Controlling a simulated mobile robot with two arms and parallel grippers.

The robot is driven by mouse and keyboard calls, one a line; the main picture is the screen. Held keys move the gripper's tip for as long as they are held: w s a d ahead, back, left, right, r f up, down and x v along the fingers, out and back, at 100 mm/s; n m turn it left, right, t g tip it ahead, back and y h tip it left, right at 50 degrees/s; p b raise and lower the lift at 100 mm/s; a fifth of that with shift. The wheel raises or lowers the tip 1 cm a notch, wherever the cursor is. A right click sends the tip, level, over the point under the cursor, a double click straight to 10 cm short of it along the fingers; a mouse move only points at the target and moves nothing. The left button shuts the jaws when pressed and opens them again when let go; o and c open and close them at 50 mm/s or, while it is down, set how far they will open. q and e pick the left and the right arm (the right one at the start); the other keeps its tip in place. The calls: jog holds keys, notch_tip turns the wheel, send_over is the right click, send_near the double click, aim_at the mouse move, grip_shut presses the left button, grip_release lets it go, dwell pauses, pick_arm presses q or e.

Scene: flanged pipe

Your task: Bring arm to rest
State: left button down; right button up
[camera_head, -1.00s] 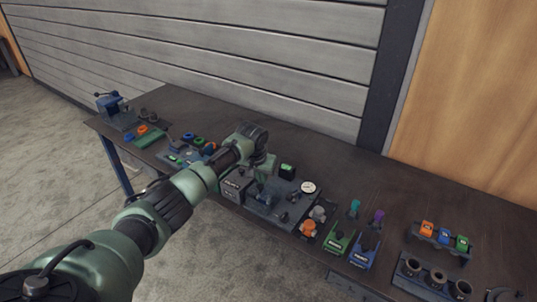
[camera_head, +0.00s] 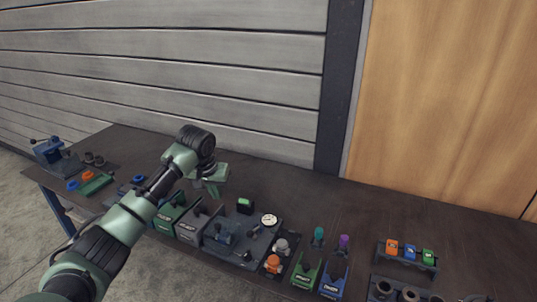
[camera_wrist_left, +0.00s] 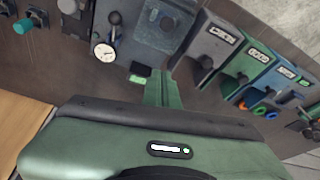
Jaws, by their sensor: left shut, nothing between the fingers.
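My left arm comes in from the left in the head view and reaches over the workbench (camera_head: 300,180). My left gripper (camera_head: 215,190) hangs above the bench's middle, short of the gauge board, and is shut and empty. In the left wrist view the closed fingers (camera_wrist_left: 161,88) point toward the bench, with clear space between them and the fixtures. The right gripper does not show in either view.
A board with a white dial gauge (camera_head: 269,220) lies right of the gripper. Green and blue holders (camera_head: 333,278) and a rack with coloured blocks (camera_head: 408,256) stand further right. A blue vise (camera_head: 50,153) is at the far left. The bench's rear strip is clear.

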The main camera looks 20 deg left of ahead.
pick_arm(q)
jog(key=s+d+f+m+h, duration=0.1)
jog(key=s+d+f+m, duration=0.3)
jog(key=s+d+f, duration=1.25)
jog(key=s+d+r, duration=0.1)
jog(key=s+r, duration=0.1)
jog(key=s, duration=2.1)
notch_tip(320, 180, down, 27)
jog(key=g+b, duration=0.2)
jog(key=b, duration=0.1)
jog(key=s+a+f+g+b, duration=0.1)
jog(key=s+a+f+b, duration=0.1)
jog(key=s+f, duration=1.6)
notch_tip(320, 180, down, 3)
jog(key=shift+a+r+m, duration=0.15)
jog(key=shift+a+m, duration=0.15)
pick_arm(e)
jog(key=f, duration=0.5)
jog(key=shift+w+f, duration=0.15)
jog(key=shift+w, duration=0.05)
